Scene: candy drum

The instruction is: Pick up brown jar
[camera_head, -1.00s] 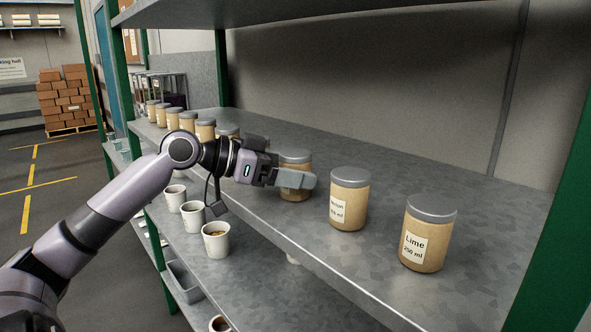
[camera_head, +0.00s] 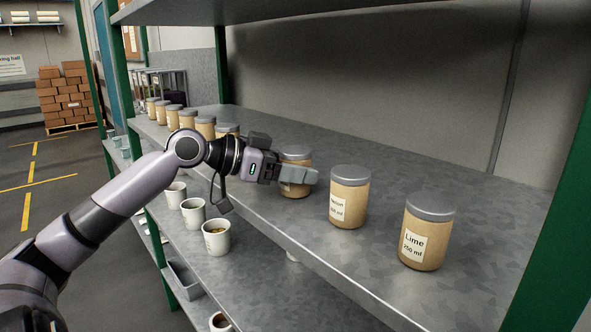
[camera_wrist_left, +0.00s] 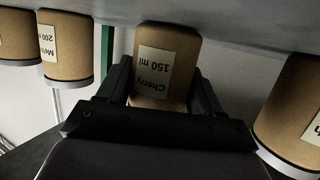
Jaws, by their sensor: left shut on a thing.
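The brown jar (camera_head: 296,155) with a grey lid stands upright on the metal shelf, partly hidden by my gripper. In the left wrist view the same jar (camera_wrist_left: 168,50) sits between the two dark fingers, and its label reads "Cherry 150 ml". My left gripper (camera_head: 298,177) is shut on this jar, with a finger across its front. I cannot tell whether the jar has left the shelf. Similar brown jars stand to the right, one (camera_head: 349,197) with a hard-to-read label and one (camera_head: 429,232) labelled "Lime 250 ml". My right gripper is not in view.
A row of similar jars (camera_head: 205,127) runs back along the metal shelf (camera_head: 400,185). White cups (camera_head: 216,237) stand on the lower shelf. An upper shelf (camera_head: 350,14) hangs above. A green post (camera_head: 560,220) rises at right. Bare shelf lies behind the jars.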

